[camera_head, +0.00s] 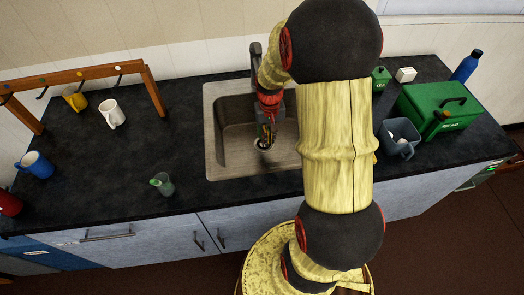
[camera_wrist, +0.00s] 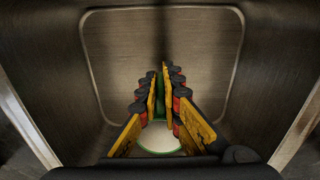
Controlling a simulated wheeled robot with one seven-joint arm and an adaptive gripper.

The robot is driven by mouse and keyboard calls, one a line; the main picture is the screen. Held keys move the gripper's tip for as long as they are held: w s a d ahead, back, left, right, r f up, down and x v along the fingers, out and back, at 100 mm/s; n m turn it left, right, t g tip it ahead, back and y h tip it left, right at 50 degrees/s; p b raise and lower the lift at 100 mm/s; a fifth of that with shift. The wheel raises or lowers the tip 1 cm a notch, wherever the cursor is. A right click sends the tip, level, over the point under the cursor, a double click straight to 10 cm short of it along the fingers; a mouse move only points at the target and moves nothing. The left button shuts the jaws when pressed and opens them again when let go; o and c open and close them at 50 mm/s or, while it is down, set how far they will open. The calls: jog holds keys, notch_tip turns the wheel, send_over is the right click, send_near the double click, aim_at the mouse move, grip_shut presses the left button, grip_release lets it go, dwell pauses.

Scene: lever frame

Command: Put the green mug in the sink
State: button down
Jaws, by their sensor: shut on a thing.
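The sink (camera_head: 245,173) is a steel basin set in the dark counter, and its walls fill the wrist view (camera_wrist: 110,50). My gripper (camera_head: 266,136) reaches down over the basin. In the wrist view its fingers (camera_wrist: 161,85) are shut on a thin green part of the green mug (camera_wrist: 160,139). The mug's pale inside and green rim show between the finger bases. In the head view the mug (camera_head: 262,144) is a small pale round shape under the gripper, within the sink outline. Fingers hide much of it. I cannot tell whether it touches the sink floor.
A tap (camera_head: 256,55) stands behind the sink. Left are a wooden rack (camera_head: 80,75), yellow (camera_head: 75,98), white (camera_head: 111,114) and blue (camera_head: 35,165) mugs, and a greenish cup (camera_head: 163,184). Right are a grey container (camera_head: 398,140), green bread box (camera_head: 440,108) and blue bottle (camera_head: 467,66).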

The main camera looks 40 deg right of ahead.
notch_tip(320, 180, down, 10)
jog(key=b, duration=0.3)
jog(key=shift+r, duration=0.15)
jog(key=c, duration=2)
grip_release()
jog(key=a+r+n+t+p, duration=0.1)
jog(key=a+r+p, duration=0.15)
jog(key=r, duration=0.75)
jog(key=a+r+p, duration=0.2)
jog(key=a+r, duration=0.1)
jog(key=r, duration=0.6)
jog(key=s+a+r+n+t, duration=0.1)
jog(key=s+a+r, duration=0.3)
jog(key=a+r, duration=0.1)
jog(key=s+a+r+n+t, duration=0.2)
jog(key=s+a+r, duration=0.2)
jog(key=a+r, duration=0.2)
jog(key=s+a+r+n+t, duration=0.1)
jog(key=s+a+r+n, duration=0.1)
jog(key=s+a+r, duration=0.2)
jog(key=shift+s+a+r+t, duration=0.15)
jog(key=shift+a+r, duration=0.2)
jog(key=shift+a, duration=0.5)
jog(key=shift+w+a+r+t, duration=0.15)
jog(key=shift+a+r, duration=0.2)
jog(key=shift+a, duration=0.45)
